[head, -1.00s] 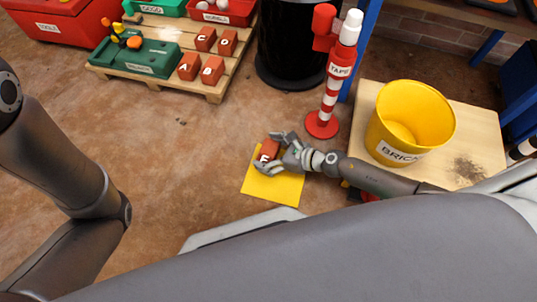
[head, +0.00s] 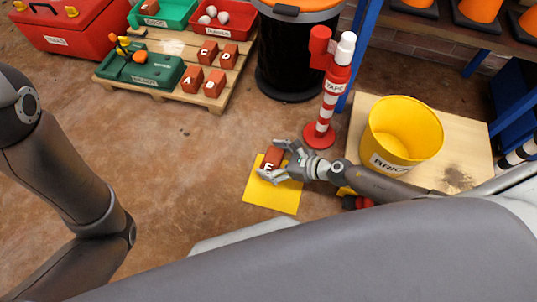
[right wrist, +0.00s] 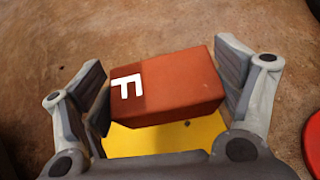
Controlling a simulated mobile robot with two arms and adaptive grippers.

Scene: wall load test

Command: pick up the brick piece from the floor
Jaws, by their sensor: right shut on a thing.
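The brick piece is a red-brown block (head: 273,157) with a white letter, which reads as F in the right wrist view (right wrist: 170,88). It is over the yellow square mat (head: 272,199) on the floor; I cannot tell whether it touches the mat. My right gripper (head: 270,160) has its fingers on both sides of the brick and is shut on it.
A red and white post (head: 327,105) stands just behind the gripper. A yellow bucket (head: 403,130) stands on a wooden board (head: 455,160) to the right. A pallet (head: 222,98) with lettered bricks and a green case (head: 150,72) lies at the back left. Floor on the left is clear.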

